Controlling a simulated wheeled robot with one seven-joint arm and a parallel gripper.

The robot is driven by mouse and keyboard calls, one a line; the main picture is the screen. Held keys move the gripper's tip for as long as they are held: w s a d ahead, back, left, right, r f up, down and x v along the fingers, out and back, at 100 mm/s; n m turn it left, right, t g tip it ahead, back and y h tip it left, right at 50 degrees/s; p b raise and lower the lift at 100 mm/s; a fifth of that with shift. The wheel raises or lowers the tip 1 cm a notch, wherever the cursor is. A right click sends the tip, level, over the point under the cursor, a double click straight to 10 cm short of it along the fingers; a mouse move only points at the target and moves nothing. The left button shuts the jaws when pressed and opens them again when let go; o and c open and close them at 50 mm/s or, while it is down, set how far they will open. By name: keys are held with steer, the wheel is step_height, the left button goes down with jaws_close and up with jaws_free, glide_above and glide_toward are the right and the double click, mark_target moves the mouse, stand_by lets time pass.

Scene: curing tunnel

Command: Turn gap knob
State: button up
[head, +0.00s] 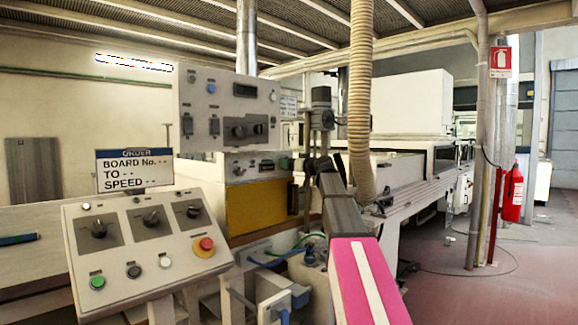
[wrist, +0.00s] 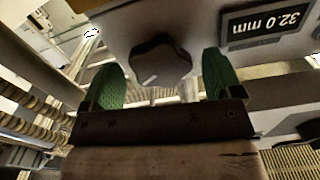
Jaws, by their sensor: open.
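The gap knob (wrist: 160,62) is a dark, lobed knob with a pale mark, on a light panel in the wrist view. Beside it a dark display (wrist: 266,24) reads 32.0 mm, upside down in this view. My gripper (wrist: 161,72) is open, with one green finger to each side of the knob in the picture. Gaps show between the knob and both fingers, and nothing is held. I cannot tell whether the fingertips reach the knob's depth. In the head view my arm stretches to the machine's front, and the knob cannot be made out there.
A tilted console (head: 148,240) with knobs and buttons stands at the front left, with an order sign (head: 134,170) behind it. A control box (head: 228,108) and a ribbed hose (head: 361,95) hang near my arm.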

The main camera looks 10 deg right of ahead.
steer(key=shift+x, duration=0.8)
steer(key=shift+c, duration=0.3)
steer(key=c, duration=0.9)
steer(key=shift+o, duration=0.2)
steer(key=shift+m, duration=0.4)
